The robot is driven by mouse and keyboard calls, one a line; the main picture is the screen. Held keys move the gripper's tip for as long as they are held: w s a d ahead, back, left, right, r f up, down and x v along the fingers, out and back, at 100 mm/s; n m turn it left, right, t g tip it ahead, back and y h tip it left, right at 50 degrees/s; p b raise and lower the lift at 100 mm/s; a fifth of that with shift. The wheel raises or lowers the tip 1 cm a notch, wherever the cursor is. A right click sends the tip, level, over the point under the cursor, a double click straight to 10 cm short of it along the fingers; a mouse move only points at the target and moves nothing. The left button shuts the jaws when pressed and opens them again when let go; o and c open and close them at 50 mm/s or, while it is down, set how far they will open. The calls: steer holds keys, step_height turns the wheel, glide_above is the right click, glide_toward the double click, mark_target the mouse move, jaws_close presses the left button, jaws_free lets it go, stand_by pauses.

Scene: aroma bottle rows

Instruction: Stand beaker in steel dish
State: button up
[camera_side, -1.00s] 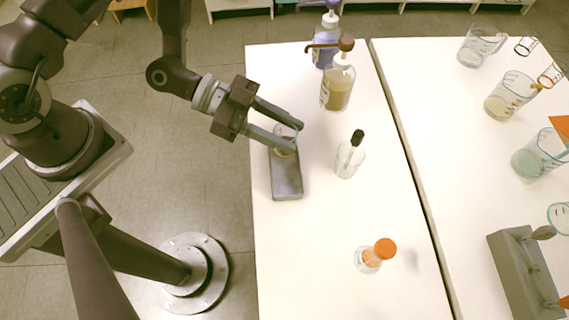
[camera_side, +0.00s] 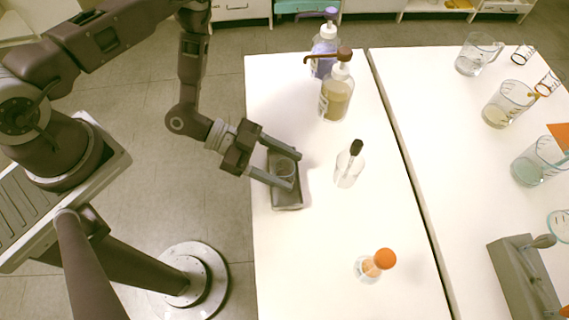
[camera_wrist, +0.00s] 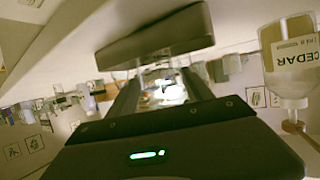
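The beaker (camera_side: 284,167) is small, clear and upright in the side view, between the two fingers of my gripper (camera_side: 294,170). The fingers are shut on its sides. The steel dish (camera_side: 287,204) is a long grey tray near the left edge of the white table. The beaker appears within the dish's outline, near its middle; I cannot tell whether its base touches the dish floor. In the wrist view, the beaker (camera_wrist: 164,90) is a bright, unclear glassy shape between the fingers.
A clear dropper bottle (camera_side: 349,168) stands close to the right of the dish. Pump bottles (camera_side: 336,95) (camera_side: 325,48) stand behind. An orange-capped flask (camera_side: 372,264) stands in front. A bottle labelled CEDAR (camera_wrist: 290,65) shows in the wrist view. Beakers and a grey rack (camera_side: 518,285) are on the right table.

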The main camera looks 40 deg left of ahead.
steer(key=shift+r, duration=0.2)
steer(key=v, duration=1.2)
steer(key=w+a+r+y, duration=0.3)
steer(key=w+a+y, duration=0.5)
steer(key=w+a, duration=0.1)
steer(key=w+a+r+n+t+y, duration=0.15)
steer(key=a+r+n+y, duration=0.35)
steer(key=r, duration=0.6)
steer(key=s+r+n+y, duration=0.2)
steer(key=s+r+n, duration=0.3)
steer(key=r, duration=0.5)
steer(key=s+d+r+n+h, duration=0.1)
steer(key=s+d+r, duration=0.1)
steer(key=s, duration=0.5)
steer(key=s+d+r+n+h, duration=0.1)
steer(key=s+d+r+n, duration=0.1)
steer(key=s, duration=0.5)
steer(key=shift+s+d+r+n+g, duration=0.3)
steer(key=shift+s+d+r+g, duration=0.15)
steer(key=shift+d+r, duration=0.35)
